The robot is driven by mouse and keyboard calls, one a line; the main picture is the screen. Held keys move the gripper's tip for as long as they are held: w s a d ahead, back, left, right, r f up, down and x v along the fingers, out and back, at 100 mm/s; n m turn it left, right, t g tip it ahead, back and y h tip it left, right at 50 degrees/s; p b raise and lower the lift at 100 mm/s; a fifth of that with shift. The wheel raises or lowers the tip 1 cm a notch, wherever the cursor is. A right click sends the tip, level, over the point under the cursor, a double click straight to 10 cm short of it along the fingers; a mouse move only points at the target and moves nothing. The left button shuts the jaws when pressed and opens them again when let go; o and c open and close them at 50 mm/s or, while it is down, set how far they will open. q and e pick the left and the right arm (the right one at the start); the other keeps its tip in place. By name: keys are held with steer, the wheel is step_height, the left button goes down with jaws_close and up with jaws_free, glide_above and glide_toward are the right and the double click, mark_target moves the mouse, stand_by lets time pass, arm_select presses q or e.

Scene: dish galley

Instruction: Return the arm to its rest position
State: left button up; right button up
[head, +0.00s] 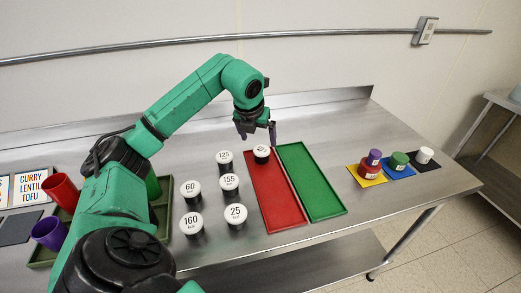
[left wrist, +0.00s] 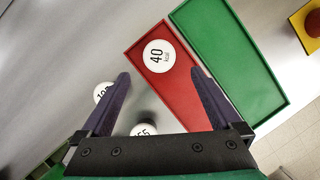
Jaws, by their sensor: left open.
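My left arm comes in from the left and reaches over the steel counter. Its left gripper (head: 258,132) is open and empty, above the far end of the red tray (head: 276,200). A white-lidded jar marked 40 kcal (left wrist: 159,55) stands in that tray, just beyond and between the spread fingers in the left wrist view. In the head view the same jar (head: 261,153) shows below the gripper, apart from it. The green tray (head: 312,185) beside the red one is empty. My right gripper is not in view.
Several white-lidded jars, such as 155 (head: 229,182) and 25 (head: 236,214), stand left of the red tray. Coloured mats with small containers (head: 398,160) lie at the right. A red cup (head: 61,191) and a purple cup (head: 49,233) are at the left. A wall rail runs behind.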

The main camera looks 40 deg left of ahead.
arm_select(q)
steer(key=shift+v, duration=1.65)
steer(key=shift+r, duration=0.1)
